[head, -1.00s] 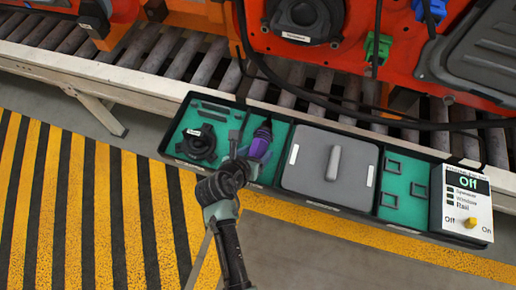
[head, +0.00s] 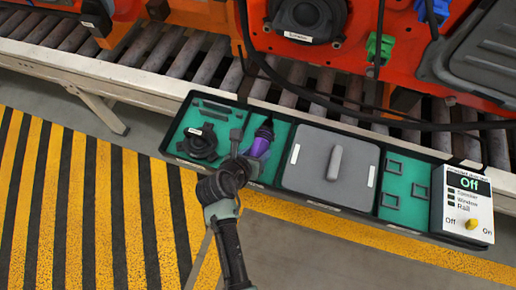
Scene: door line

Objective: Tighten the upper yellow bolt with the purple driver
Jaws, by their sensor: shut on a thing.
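The purple driver (head: 262,139), with a purple handle and a dark end, lies in the green-lined tray (head: 282,128), left of the grey lid. My gripper (head: 250,158) is at the near end of its handle and shut on it. The fingertips are small and dark here, so the exact grip is hard to make out. The driver still appears to be in or just above its tray section. I cannot make out the upper yellow bolt in this view.
The tray also holds a black round part (head: 200,141), a grey lid with a handle (head: 331,166) and small dark frames (head: 391,182). A switch box (head: 464,208) reading "Off" stands at its right end. Behind run a roller conveyor (head: 185,57) and orange-red machinery (head: 390,38) with hanging cables.

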